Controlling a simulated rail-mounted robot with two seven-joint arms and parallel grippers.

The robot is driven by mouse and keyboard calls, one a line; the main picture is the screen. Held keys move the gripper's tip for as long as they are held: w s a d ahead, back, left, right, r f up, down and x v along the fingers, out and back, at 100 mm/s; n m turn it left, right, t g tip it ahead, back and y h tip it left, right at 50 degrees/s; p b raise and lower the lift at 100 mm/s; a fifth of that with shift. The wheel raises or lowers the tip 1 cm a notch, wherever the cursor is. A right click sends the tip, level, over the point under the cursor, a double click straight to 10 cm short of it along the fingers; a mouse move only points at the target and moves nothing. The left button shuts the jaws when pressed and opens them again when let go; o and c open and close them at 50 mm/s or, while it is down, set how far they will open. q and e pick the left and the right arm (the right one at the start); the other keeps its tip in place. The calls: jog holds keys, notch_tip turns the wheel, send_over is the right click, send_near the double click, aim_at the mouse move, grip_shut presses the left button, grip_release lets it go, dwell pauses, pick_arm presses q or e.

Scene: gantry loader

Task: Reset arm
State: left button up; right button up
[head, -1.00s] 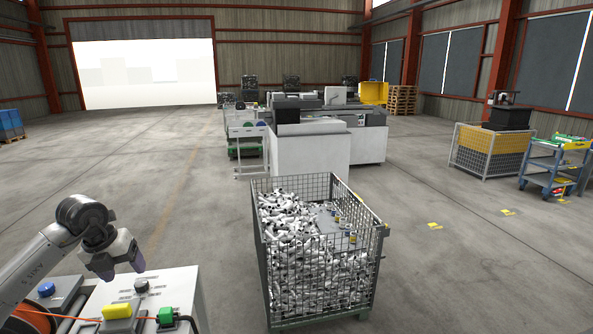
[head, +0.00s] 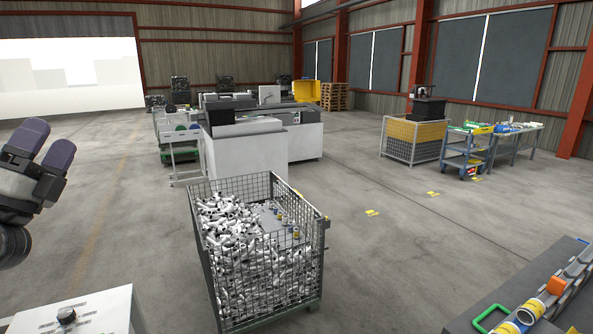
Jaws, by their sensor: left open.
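My left gripper (head: 44,146) is at the left edge of the head view, with its two purple-grey fingers pointing up and apart. It is open and nothing shows between the fingers. It is raised above and behind the white control box (head: 85,312) at the lower left, apart from it. Most of my left arm is cut off by the picture's left edge. My right gripper is not in view.
A wire mesh crate (head: 312,262) full of white pipe fittings stands in the middle foreground. A conveyor or bench (head: 467,321) with orange and yellow parts is at the lower right. White machines (head: 245,155) stand behind the crate. Open floor (head: 385,250) lies to its right.

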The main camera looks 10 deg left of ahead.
pick_arm(q)
jog(key=s+d+f+n+g+y, duration=0.2)
jog(key=s+d+f+n+g, duration=0.4)
jog(key=f, duration=1)
jog(key=s+d+f+n+g+y, duration=0.2)
jog(key=s+d+f+n+g, duration=0.3)
jog(key=f+n, duration=0.7)
jog(key=s+d+f+n+g+y, duration=0.25)
jog(key=d+f+n+g, duration=0.35)
jog(key=f, duration=1.3)
jog(key=s+d+f+g+h, duration=0.1)
jog(key=s+d+f+g, duration=0.2)
jog(key=s+f, duration=0.7)
jog(key=s+d+f+g+h, duration=0.1)
jog(key=s+d+f+g, duration=0.15)
jog(key=s+f, duration=0.75)
notch_tip(320, 180, up, 15)
jog(key=s+p, duration=0.1)
jog(key=p, duration=1.1)
jog(key=shift+s+a+f+g, duration=0.15)
jog(key=shift+a+f+g, duration=0.05)
jog(key=shift+g, duration=0.15)
jog(key=shift+y, duration=0.25)
